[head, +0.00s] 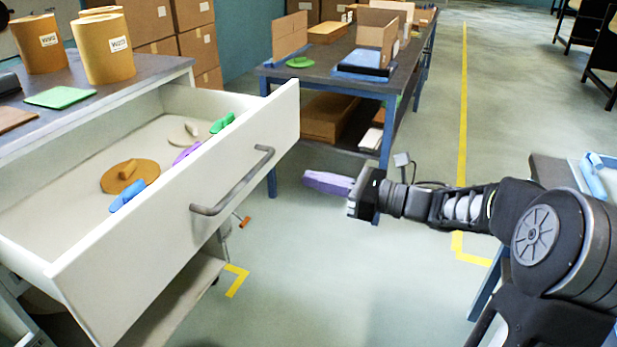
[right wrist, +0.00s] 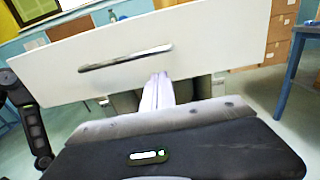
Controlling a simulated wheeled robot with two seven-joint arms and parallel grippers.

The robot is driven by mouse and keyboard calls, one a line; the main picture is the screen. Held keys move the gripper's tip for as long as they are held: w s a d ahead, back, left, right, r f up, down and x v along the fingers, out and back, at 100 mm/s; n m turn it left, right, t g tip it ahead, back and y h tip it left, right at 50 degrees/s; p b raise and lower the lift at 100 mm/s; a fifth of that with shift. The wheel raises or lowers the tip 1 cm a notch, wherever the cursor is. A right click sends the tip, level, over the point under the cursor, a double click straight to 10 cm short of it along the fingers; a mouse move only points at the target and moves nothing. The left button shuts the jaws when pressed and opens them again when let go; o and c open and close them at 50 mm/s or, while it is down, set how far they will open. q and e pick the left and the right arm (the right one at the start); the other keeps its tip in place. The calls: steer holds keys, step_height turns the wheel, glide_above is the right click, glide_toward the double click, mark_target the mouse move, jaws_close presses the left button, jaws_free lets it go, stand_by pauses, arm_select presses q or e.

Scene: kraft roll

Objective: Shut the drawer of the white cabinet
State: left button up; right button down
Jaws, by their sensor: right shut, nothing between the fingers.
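The white cabinet's drawer (head: 85,265) is pulled out, its inside showing from above. Its white front panel carries a grey bar handle (head: 235,185). The drawer front (right wrist: 215,45) and its handle (right wrist: 125,58) also show in the right wrist view. My right gripper (head: 328,183) is to the right of the drawer front, apart from it. Its purple fingers are together with nothing between them, pointing toward the panel; they also show in the right wrist view (right wrist: 158,92), below the handle. My left gripper is not seen in the head view.
In the drawer lie a brown disc (head: 130,176), a blue piece (head: 128,195), a purple piece (head: 187,152) and a green piece (head: 222,122). Kraft rolls (head: 103,48) stand on the cabinet top. A blue-legged table (head: 330,80) stands behind. Open floor lies right of the drawer.

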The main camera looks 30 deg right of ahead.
mark_target(249, 165)
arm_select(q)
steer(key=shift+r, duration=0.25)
arm_select(e)
steer(key=x, duration=1.2)
steer(key=shift+w+a, duration=0.15)
steer(key=shift+w, duration=0.05)
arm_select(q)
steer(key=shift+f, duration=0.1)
